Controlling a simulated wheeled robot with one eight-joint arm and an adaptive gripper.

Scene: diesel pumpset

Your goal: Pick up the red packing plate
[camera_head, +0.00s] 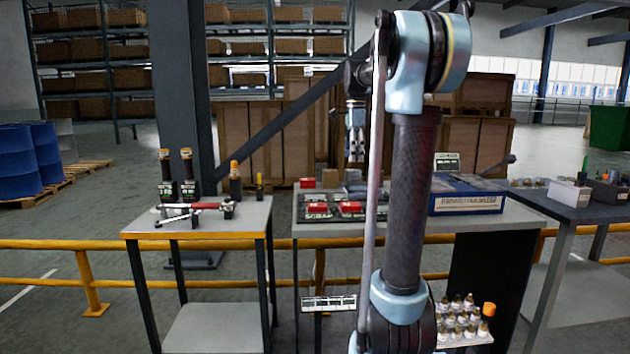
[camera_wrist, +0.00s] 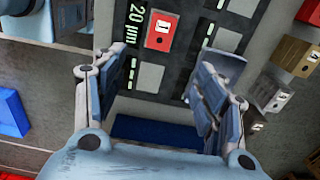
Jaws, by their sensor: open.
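A red plate-like block with a white label (camera_wrist: 162,30) lies in a dark marked tray in the wrist view, near the top middle. In the head view my gripper (camera_head: 355,145) hangs pointing down above the table, apart from the red pieces.
The dark tray (camera_wrist: 140,105) has grey squares and a "20 µm" marking. Another red block (camera_wrist: 308,10) and small numbered blocks (camera_wrist: 296,55) lie to the right. A blue box (camera_head: 465,203) stands on the table's right. A side table (camera_head: 190,229) holds tools; a yellow rail (camera_head: 60,243) runs across.

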